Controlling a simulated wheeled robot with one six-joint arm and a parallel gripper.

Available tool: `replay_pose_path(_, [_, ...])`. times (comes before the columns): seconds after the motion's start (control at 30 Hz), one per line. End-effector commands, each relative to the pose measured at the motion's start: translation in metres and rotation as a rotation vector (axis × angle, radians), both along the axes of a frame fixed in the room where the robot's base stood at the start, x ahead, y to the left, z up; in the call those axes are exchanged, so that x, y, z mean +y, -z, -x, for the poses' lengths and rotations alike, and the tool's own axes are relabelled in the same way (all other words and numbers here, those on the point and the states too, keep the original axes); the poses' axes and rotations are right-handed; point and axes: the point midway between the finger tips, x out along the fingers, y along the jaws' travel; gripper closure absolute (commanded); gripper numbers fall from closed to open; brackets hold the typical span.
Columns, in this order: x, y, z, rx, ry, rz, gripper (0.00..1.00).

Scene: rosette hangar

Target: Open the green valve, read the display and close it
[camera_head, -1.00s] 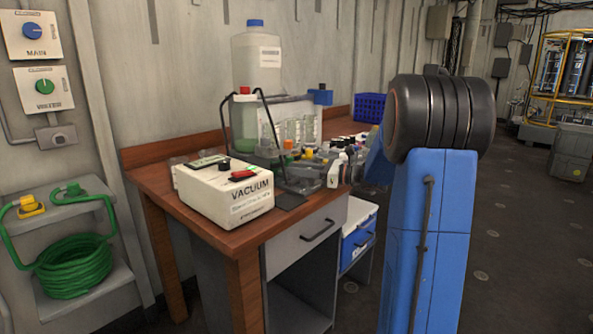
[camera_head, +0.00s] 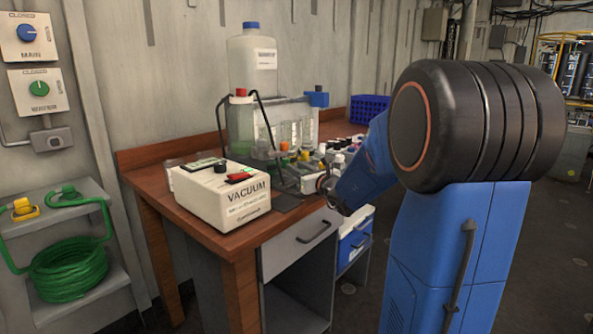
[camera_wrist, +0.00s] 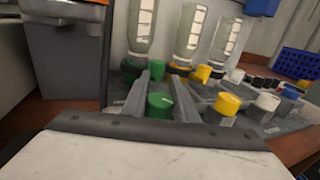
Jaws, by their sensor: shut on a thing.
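The green valve (camera_wrist: 159,105) is a round knob in the middle of the wrist view. My gripper (camera_wrist: 160,92) has its two grey fingers on either side of it and is shut on it. In the head view my gripper (camera_head: 325,186) is small and partly hidden by my blue arm, at the right of the bench's front part. The white vacuum box (camera_head: 221,195) stands left of it, with a small display (camera_head: 205,163) and a red switch on top. The display's text is too small to read.
Yellow knobs (camera_wrist: 227,104) and a white knob (camera_wrist: 268,101) stand close to the right of the green one. Glass bottles (camera_wrist: 190,35) stand behind. The wooden bench (camera_head: 160,178) also carries a large white jug (camera_head: 253,65) and a blue crate (camera_head: 368,109).

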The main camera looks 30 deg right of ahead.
Motion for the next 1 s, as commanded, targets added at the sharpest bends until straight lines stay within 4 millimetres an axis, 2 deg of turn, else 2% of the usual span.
replay_pose_path(0.4, [-0.0045, -0.0006, -0.0001, -0.001, 0.124, 0.000, 0.96])
replay_pose_path(0.97, [-0.0057, -0.0013, -0.0002, -0.003, 0.144, 0.001, 0.96])
replay_pose_path(1.0, [-0.0057, -0.0014, -0.0002, -0.003, 0.144, 0.001, 0.72])
